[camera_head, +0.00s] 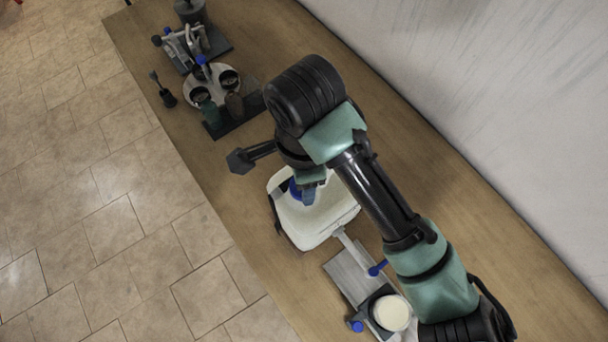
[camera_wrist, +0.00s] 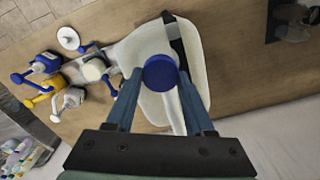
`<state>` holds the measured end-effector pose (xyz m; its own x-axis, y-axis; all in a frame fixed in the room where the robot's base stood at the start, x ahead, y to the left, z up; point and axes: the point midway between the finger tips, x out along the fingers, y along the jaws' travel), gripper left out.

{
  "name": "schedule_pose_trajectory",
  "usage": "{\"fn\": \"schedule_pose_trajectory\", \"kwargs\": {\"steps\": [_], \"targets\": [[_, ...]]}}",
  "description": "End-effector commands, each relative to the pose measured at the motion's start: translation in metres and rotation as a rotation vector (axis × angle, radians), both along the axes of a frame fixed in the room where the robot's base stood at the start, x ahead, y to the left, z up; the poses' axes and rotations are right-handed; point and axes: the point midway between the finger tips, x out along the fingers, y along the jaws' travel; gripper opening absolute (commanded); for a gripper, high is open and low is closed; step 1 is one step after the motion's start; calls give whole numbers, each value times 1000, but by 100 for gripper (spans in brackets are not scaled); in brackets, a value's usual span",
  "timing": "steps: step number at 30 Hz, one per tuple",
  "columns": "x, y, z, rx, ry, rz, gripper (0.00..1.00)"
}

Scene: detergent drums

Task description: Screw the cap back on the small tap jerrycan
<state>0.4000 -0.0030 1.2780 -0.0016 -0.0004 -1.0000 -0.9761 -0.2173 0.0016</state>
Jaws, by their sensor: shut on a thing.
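The white jerrycan (camera_head: 322,222) stands on the wooden bench below my arm; its pale body also shows in the wrist view (camera_wrist: 150,48). A round blue cap (camera_wrist: 160,72) sits between my fingertips over the jerrycan's top. In the head view the cap (camera_head: 295,187) is partly hidden by my gripper (camera_head: 308,192). My gripper in the wrist view (camera_wrist: 160,76) is shut on the cap, with one finger on each side. The cap hides the neck, so I cannot tell whether it touches the neck or its thread.
A grey block (camera_head: 350,272) and a cream-topped round container (camera_head: 392,313) stand near the jerrycan. Several blue- and yellow-topped items (camera_wrist: 45,75) crowd the left of the wrist view. A round rack (camera_head: 212,82) stands farther along the bench (camera_head: 215,185). A wall borders the bench.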

Motion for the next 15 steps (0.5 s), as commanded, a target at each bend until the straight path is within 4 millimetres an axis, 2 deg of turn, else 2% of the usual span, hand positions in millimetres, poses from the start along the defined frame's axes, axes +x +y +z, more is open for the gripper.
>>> {"fn": "schedule_pose_trajectory", "kwargs": {"steps": [5, 12, 13, 15], "targets": [[-2, 0, -2, -2, 7, -80, 0], [-3, 0, -2, -2, 7, -386, 0], [-2, 0, -2, -3, 6, -378, 59], [-2, 0, -2, -2, 7, -374, 71]]}}
